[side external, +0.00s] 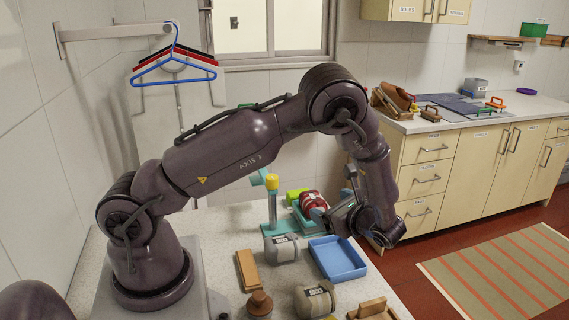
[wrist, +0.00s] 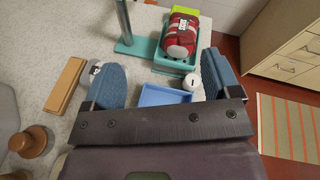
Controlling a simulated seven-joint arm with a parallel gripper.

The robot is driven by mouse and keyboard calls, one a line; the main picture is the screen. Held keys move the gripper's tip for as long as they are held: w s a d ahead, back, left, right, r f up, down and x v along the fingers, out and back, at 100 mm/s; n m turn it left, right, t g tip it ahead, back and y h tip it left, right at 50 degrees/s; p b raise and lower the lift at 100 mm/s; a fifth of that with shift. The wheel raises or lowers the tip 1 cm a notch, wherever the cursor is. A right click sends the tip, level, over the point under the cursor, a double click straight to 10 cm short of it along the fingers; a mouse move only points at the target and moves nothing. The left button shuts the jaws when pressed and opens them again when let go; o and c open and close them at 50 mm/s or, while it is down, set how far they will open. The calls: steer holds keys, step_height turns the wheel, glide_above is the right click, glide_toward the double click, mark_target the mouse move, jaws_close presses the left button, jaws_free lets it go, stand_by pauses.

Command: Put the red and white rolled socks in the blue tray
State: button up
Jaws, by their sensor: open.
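The red and white rolled socks (side external: 313,201) sit in a teal holder (side external: 305,222) beside a teal stand with a yellow top. The blue tray (side external: 338,260) is on the counter in front of the holder and looks empty. It is partly hidden behind the gripper body in the wrist view (wrist: 158,97).
Grey rolled bundles stand left of the tray (side external: 281,249) and in front of it (side external: 315,299). A tan block (side external: 247,270) and a brown knobbed object (side external: 259,303) lie at left. A yellow-green item (side external: 296,194) is behind the socks. The counter's right edge is close to the tray.

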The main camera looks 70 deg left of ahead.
steer(key=s+d+r+n+t+h, duration=0.4)
steer(key=s+d+r+n+h, duration=0.2)
steer(key=r, duration=0.5)
steer(key=s+d+r+n+t+h, duration=0.4)
steer(key=s+d+r+n+h, duration=0.2)
steer(key=s+r, duration=0.4)
steer(key=shift+s+d+r+n+h, duration=0.4)
steer(key=shift+d+h, duration=0.2)
steer(key=shift+h, duration=0.4)
steer(key=shift+o, duration=0.4)
steer(key=shift+s+d+r+t, duration=0.15)
steer(key=shift+s+d+t, duration=0.1)
steer(key=shift+s+t, duration=0.1)
